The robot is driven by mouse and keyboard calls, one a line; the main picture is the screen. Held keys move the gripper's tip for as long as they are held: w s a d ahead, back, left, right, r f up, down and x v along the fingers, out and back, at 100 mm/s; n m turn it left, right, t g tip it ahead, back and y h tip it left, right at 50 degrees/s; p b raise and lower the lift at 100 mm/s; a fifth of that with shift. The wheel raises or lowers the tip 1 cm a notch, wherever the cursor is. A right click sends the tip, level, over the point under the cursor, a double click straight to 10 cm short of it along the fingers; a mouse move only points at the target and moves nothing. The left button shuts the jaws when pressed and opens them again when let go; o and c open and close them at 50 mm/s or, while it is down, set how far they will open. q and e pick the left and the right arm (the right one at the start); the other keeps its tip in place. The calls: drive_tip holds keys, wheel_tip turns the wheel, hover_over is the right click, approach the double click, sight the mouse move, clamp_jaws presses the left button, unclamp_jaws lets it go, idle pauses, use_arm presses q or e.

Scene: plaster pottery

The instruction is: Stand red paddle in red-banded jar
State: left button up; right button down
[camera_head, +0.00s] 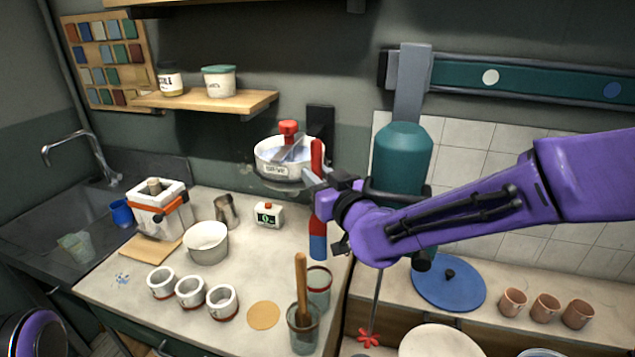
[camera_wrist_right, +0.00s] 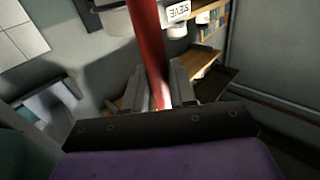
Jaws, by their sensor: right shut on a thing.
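The red paddle (camera_head: 317,158) hangs upright in my right gripper (camera_head: 318,192); its lower end is blue. In the right wrist view the paddle's red shaft (camera_wrist_right: 146,45) stands between the jaws (camera_wrist_right: 162,88). A grey-green jar (camera_head: 319,287) with a reddish band near its rim stands on the counter below the paddle, apart from it. A similar jar (camera_head: 303,335) in front holds a wooden-handled tool (camera_head: 301,280); I cannot tell any band colour on it. My left gripper is out of view.
A white sieve pot (camera_head: 272,160) is on the wall close to the paddle's upper end. Several white cups (camera_head: 222,302), a bowl (camera_head: 207,244) and a small scale or timer (camera_head: 268,216) sit on the counter.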

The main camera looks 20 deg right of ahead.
drive_tip(key=b, duration=0.3)
hover_over(320, 231)
drive_tip(key=w, duration=0.1)
wheel_tip(320, 231, down, 5)
drive_tip(key=shift+r, duration=0.15)
wheel_tip(320, 231, down, 2)
drive_tip(key=shift+f+b, duration=0.2)
drive_tip(key=shift+b, duration=0.8)
wheel_tip(320, 231, down, 6)
drive_tip(key=b, duration=0.5)
drive_tip(key=shift+a+f, duration=0.1)
drive_tip(key=c, duration=0.8)
unclamp_jaws()
drive_tip(key=shift+c, duration=0.2)
